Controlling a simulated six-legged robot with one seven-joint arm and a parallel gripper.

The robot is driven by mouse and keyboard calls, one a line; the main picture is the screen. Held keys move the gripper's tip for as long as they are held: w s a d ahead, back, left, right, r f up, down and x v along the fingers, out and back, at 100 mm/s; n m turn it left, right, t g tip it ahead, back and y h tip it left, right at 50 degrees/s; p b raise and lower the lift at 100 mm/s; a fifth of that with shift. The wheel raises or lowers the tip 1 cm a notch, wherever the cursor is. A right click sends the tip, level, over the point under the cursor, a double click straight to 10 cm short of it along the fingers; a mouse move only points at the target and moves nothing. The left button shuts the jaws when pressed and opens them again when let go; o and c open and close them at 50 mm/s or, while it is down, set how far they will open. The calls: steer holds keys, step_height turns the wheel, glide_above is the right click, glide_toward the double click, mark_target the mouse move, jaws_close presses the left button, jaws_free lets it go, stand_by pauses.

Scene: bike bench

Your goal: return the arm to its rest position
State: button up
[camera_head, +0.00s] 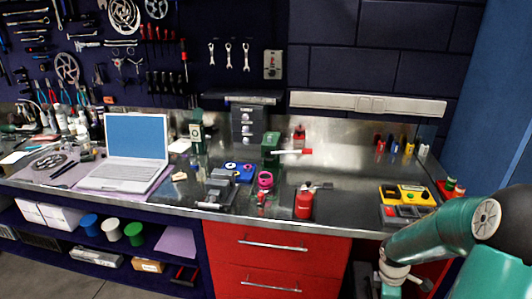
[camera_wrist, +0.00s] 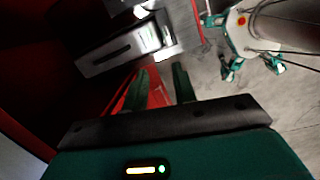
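My gripper (camera_wrist: 161,84) shows in the wrist view as two dark green fingers in front of a dark bar. The fingers stand apart, with a red surface and grey floor showing between them, and nothing is visibly held. The gripper points down toward the floor, under or beside the bench. In the head view my teal arm comes in from the right edge and bends down in front of the bench's right end. Its far end is low, near the bottom edge, and the fingers cannot be made out there.
Red drawers (camera_head: 270,258) are below. A blue panel (camera_head: 490,105) stands at right. Grey floor (camera_wrist: 290,105) shows in the wrist view.

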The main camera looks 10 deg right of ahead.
steer(key=s+a+r+m+t+h, duration=0.1)
steer(key=s+a+r+m+t, duration=0.15)
steer(key=a+r+m, duration=0.5)
steer(key=s+a+r+m+t, duration=0.1)
steer(key=s+a+r+m, duration=0.15)
steer(key=a+r, duration=0.95)
steer(key=s+a+r+m+t+y, duration=0.2)
steer(key=s+a+r+m, duration=0.1)
steer(key=s+r, duration=0.3)
step_height(320, 180, up, 2)
steer(key=shift+s+a+r+y, duration=0.3)
steer(key=shift+s+a, duration=0.1)
steer(key=shift+a, duration=0.35)
